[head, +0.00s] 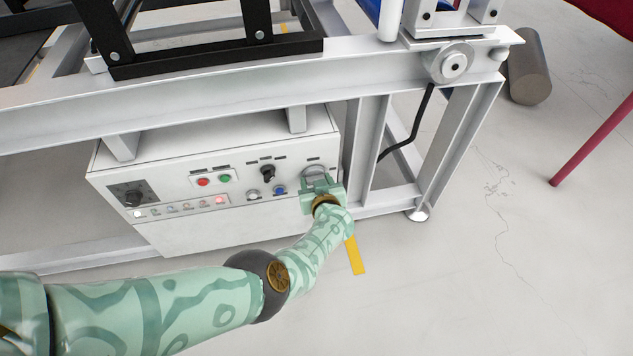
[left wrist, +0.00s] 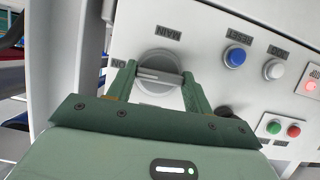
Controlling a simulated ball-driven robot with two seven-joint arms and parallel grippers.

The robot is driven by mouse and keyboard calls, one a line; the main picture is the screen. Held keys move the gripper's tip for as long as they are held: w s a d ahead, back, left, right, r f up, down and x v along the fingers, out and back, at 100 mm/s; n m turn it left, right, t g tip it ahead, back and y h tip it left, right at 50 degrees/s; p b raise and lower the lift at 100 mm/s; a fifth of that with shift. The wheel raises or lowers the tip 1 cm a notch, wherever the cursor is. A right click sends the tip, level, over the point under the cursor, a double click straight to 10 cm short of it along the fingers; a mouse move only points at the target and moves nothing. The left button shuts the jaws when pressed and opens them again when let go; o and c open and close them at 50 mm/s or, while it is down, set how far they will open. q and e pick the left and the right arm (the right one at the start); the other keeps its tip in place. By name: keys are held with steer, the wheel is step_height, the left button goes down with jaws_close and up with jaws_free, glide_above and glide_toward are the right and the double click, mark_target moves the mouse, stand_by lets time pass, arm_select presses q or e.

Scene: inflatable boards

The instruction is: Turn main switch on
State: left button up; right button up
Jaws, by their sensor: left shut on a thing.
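The main switch (left wrist: 160,62) is a round grey rotary knob with a raised bar across it, on the front of a white control box (head: 190,238). In the left wrist view the picture is upside down, with the MAIN label above the knob and an ON label at its left. The bar lies nearly level, one end toward ON. My left gripper (left wrist: 158,78) is shut on the bar, one finger at each end. In the head view my left gripper (head: 317,186) covers the lower part of the switch (head: 314,171). My right gripper is not in view.
Beside the switch are a blue reset button (left wrist: 237,57), a white button (left wrist: 273,69), a black selector (head: 267,173), and red (head: 203,182) and green buttons (head: 225,179). A white metal frame (head: 230,83) passes over the box. Open floor lies to the right.

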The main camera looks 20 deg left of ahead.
arm_select(q)
steer(key=shift+d+m, duration=0.1)
steer(key=shift+m, duration=0.2)
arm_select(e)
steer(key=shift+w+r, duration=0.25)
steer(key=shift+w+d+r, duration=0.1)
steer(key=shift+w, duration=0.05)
arm_select(q)
steer(key=o, duration=1)
